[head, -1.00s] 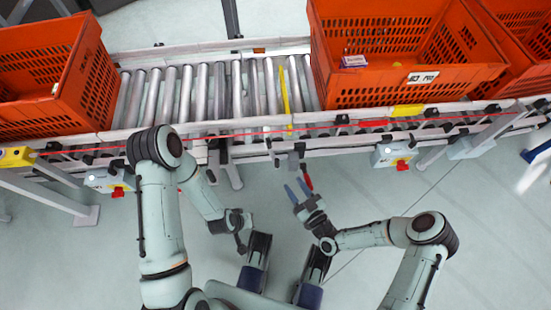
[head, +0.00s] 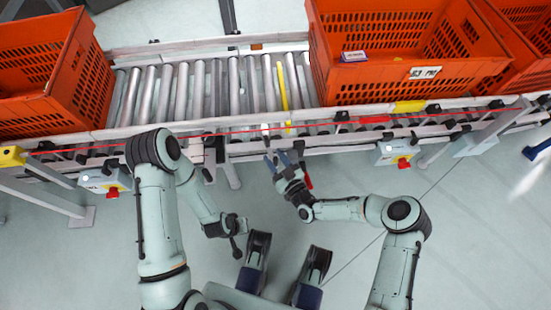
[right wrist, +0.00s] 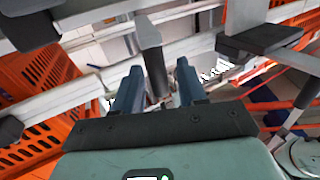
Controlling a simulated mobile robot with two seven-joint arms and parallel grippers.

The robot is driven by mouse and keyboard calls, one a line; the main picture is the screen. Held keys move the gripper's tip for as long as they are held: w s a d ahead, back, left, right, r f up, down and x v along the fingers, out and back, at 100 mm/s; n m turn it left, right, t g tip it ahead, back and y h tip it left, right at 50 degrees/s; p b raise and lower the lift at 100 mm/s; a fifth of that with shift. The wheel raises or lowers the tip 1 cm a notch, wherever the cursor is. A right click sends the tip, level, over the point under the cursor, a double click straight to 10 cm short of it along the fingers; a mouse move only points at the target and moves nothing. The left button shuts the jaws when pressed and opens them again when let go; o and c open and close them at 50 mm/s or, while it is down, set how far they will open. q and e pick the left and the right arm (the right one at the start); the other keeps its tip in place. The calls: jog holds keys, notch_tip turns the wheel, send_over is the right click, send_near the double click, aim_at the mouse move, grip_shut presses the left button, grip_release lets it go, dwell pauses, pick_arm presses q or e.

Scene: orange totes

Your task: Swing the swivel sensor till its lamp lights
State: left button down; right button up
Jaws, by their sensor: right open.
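The swivel sensor appears to be the grey block (right wrist: 148,32) with a dark stem in the right wrist view. Its stem stands between the two blue fingers of my right gripper (right wrist: 159,68), with room around it. In the head view the right gripper (head: 277,158) is open at the conveyor's front rail and largely covers the sensor; a small grey part (head: 299,147) shows beside the fingers. I cannot make out a lit lamp. My left gripper (head: 238,240) hangs low, away from the conveyor; its jaws are unclear.
A roller conveyor (head: 205,90) runs across the back. Orange totes stand on it at left (head: 50,80) and right (head: 400,75). A red part (head: 308,181) hangs near the right gripper. Control boxes with red knobs sit below the rail at left (head: 100,180) and right (head: 395,152).

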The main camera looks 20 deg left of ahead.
grip_shut()
jog(key=shift+s+a, duration=0.3)
jog(key=shift+a, duration=0.2)
jog(key=shift+s+a, duration=0.3)
jog(key=shift+a, duration=0.2)
grip_release()
